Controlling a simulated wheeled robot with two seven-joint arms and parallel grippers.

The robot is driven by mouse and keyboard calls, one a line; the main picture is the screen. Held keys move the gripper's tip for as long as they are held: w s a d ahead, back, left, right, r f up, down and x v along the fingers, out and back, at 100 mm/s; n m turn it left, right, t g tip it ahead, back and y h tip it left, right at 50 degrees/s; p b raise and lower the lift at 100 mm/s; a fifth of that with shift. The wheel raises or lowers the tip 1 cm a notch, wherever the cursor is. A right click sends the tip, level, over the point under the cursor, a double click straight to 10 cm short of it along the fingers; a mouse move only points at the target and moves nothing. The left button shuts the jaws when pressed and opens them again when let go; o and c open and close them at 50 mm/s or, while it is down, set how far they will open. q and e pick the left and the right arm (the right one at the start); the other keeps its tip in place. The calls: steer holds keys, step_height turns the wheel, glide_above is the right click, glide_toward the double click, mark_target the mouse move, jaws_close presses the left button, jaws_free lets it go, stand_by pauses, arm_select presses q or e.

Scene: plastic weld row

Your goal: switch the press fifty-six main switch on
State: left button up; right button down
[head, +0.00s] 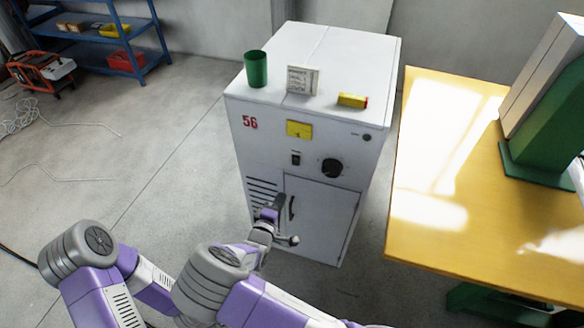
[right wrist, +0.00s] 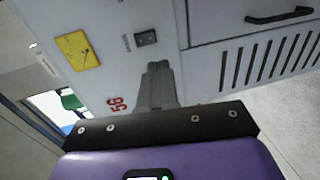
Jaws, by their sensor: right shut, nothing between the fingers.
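The press fifty-six cabinet (head: 262,125) is a white box with a red "56" on its front. My right gripper (head: 278,203) is shut and empty, in front of the cabinet and lower than the switch in the head view. In the right wrist view its shut fingers (right wrist: 158,68) point towards the panel. My left gripper is not in view.
A green cup (head: 256,69), a small printed sign (head: 302,80) and a yellow-red block (head: 352,100) stand on the cabinet top. The black knob (head: 332,168) and door handle (head: 291,208) stick out of its front. A yellow table (head: 430,225) stands close on the right.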

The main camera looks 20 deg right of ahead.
mark_target(295, 165)
steer(key=shift+w+a+r, duration=0.1)
steer(key=shift+a+r, duration=0.15)
steer(key=shift+r, duration=0.35)
steer(key=b+x, duration=0.1)
steer(key=x, duration=1.3)
steer(key=shift+r+b, duration=0.2)
steer(key=shift+b, duration=0.2)
